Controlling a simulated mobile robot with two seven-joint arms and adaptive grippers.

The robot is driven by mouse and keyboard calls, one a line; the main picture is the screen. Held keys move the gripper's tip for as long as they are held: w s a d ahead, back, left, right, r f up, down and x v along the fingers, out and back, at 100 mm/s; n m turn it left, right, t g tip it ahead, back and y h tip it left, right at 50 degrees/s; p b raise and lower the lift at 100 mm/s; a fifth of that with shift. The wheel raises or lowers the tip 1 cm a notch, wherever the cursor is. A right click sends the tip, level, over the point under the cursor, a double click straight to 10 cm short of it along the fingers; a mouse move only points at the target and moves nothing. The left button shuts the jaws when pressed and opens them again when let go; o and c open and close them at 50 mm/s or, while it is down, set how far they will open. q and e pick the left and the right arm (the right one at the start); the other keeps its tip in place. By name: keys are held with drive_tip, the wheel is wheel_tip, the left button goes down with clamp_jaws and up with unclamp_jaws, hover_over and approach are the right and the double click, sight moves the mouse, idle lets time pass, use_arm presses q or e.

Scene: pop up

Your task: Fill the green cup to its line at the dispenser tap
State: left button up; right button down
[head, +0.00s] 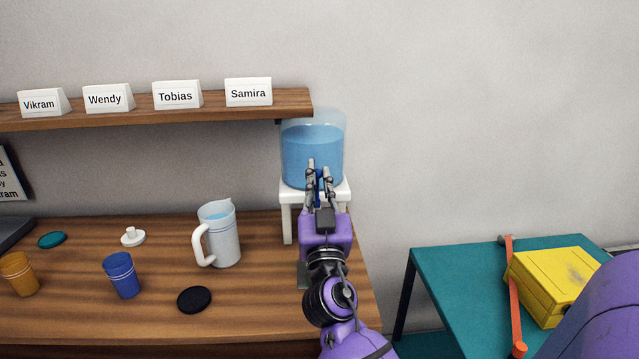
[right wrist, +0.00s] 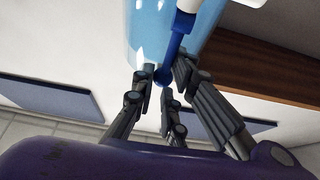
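The dispenser (head: 312,150) is a clear tank of blue water on a white stand, in the head view. My right gripper (head: 319,168) is raised in front of it, fingers a little apart. In the right wrist view, the blue tap lever (right wrist: 175,50) with its round end lies between the fingertips of this gripper (right wrist: 165,80). I cannot tell whether they clamp it. The green cup is not visible; my right arm hides the area below the tap. My left gripper is not in view.
A white pitcher (head: 222,238), a blue cup (head: 122,276), an orange cup (head: 18,276), a black disc (head: 194,300), a teal disc (head: 52,240) and a white lid (head: 132,237) are on the wooden counter (head: 260,310). A yellow box (head: 550,285) is on the teal table (head: 455,275).

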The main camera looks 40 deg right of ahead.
drive_tip(key=shift+a+f, duration=0.15)
drive_tip(key=shift+a, duration=0.05)
drive_tip(key=shift+s+a+f, duration=0.15)
drive_tip(key=shift+s+a, duration=0.15)
drive_tip(key=shift+s, duration=0.1)
drive_tip(key=shift+s+a+b, duration=0.3)
drive_tip(key=shift+s, duration=0.15)
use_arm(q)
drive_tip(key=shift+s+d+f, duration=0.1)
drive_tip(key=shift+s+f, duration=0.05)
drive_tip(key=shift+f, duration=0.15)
use_arm(e)
drive_tip(key=shift+s, duration=0.1)
drive_tip(key=shift+a, duration=0.1)
